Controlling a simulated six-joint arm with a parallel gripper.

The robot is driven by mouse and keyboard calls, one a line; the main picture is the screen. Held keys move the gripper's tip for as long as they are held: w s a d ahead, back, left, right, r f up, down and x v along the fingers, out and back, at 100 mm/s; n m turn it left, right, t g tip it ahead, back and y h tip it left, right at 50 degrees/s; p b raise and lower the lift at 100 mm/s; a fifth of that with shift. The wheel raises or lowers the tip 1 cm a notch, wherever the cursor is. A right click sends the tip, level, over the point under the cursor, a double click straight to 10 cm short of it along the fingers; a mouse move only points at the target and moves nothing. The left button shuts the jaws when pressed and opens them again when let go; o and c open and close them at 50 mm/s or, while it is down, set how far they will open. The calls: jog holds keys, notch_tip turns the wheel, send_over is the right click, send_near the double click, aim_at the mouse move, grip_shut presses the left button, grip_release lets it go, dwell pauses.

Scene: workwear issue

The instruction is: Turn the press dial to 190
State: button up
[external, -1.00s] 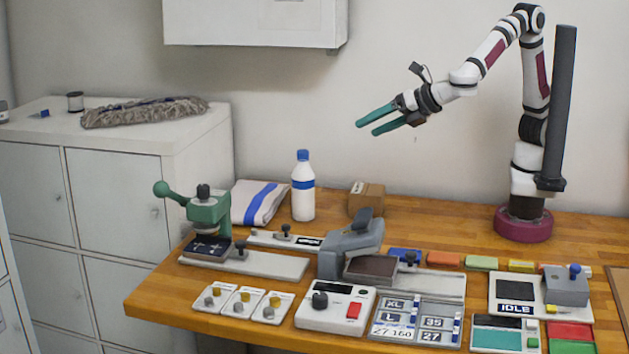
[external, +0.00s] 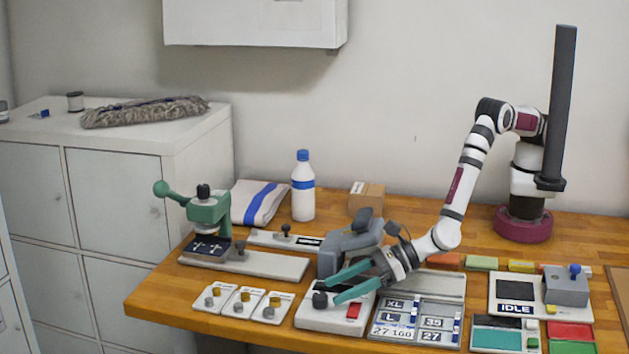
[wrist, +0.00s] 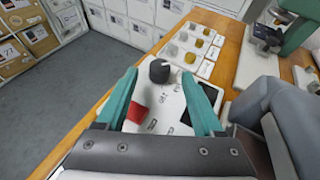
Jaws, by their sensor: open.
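The press dial is a black round knob (external: 320,300) on a white control box (external: 312,319) at the table's front edge. In the wrist view the dial (wrist: 159,71) shows a pale mark near its top. My gripper (external: 331,292), with teal fingers, is open and low over the box. In the wrist view the fingertips (wrist: 160,76) lie to the left and right of the dial, with gaps beside it. I cannot tell how far above it they are. A finger partly covers the box's display in the external view, and no number is readable. The grey press (external: 345,247) stands just behind the box.
A red switch (external: 354,311) sits on the box beside the dial. Small cards with pegs (external: 243,301) lie to the left, and a tray of number tiles (external: 398,333) to the right. A green press (external: 208,212) stands farther left.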

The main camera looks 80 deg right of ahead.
aim_at(320, 295)
jog(key=x, duration=0.5)
grip_shut()
